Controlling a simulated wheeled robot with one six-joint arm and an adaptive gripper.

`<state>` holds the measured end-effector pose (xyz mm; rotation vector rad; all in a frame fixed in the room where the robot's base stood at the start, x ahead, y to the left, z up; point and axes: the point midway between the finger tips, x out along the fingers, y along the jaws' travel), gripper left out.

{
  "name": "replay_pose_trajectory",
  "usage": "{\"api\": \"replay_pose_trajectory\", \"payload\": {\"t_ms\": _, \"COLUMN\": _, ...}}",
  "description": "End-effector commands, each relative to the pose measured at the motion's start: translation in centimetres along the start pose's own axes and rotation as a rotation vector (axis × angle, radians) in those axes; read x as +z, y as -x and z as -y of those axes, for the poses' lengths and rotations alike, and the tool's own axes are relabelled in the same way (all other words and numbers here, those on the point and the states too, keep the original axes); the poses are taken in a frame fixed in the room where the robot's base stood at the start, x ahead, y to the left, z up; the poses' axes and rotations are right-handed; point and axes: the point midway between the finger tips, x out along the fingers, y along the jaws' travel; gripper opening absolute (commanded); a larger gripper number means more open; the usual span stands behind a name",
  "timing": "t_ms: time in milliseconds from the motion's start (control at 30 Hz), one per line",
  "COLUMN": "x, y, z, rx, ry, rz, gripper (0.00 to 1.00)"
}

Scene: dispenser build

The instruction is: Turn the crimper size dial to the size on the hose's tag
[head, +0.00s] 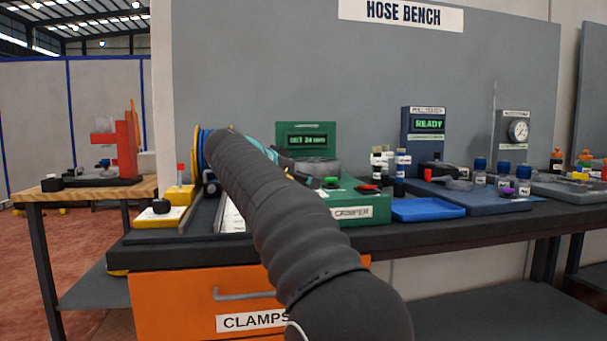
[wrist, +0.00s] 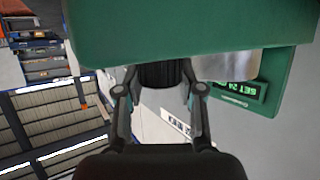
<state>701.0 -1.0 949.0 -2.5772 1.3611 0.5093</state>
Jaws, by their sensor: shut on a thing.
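The green crimper (head: 352,200) stands on the hose bench, with a label on its front and a display (head: 306,141) that appears to read "SET 24 mm". The display also shows, upside down, at the right of the wrist view (wrist: 240,92). In the wrist view my gripper (wrist: 159,95) is shut on the black ribbed dial (wrist: 160,75), one finger on each side, close under the green housing (wrist: 180,40). In the head view my arm hides the dial and the fingertips. I cannot make out the hose's tag in either view.
A green button (head: 330,182) and a red one (head: 368,189) sit on the crimper. A blue tray (head: 428,209), several bottles and a unit reading "READY" (head: 428,124) stand to the right.

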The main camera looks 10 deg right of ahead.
Motion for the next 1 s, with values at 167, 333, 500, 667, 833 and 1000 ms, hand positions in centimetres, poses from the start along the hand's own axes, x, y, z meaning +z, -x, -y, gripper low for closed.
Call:
{"api": "replay_pose_trajectory", "payload": {"t_ms": 167, "x": -0.11, "y": 0.08, "z": 0.16, "rx": 0.09, "ry": -0.033, "rz": 0.003, "gripper": 0.03}}
{"api": "replay_pose_trajectory", "payload": {"t_ms": 333, "x": -0.01, "y": 0.03, "z": 0.12, "rx": 0.143, "ry": -0.056, "rz": 0.002, "gripper": 0.03}}
{"api": "replay_pose_trajectory", "payload": {"t_ms": 500, "x": 0.11, "y": -0.02, "z": 0.07, "rx": 0.168, "ry": -0.066, "rz": 0.003, "gripper": 0.03}}
{"api": "replay_pose_trajectory", "payload": {"t_ms": 667, "x": 0.2, "y": -0.06, "z": 0.05, "rx": 0.174, "ry": -0.068, "rz": 0.003, "gripper": 0.03}}
{"api": "replay_pose_trajectory", "payload": {"t_ms": 833, "x": 0.23, "y": -0.08, "z": 0.05, "rx": 0.174, "ry": -0.068, "rz": 0.004, "gripper": 0.03}}
{"api": "replay_pose_trajectory", "payload": {"t_ms": 1000, "x": 0.23, "y": -0.09, "z": 0.04, "rx": 0.174, "ry": -0.068, "rz": 0.004, "gripper": 0.58}}
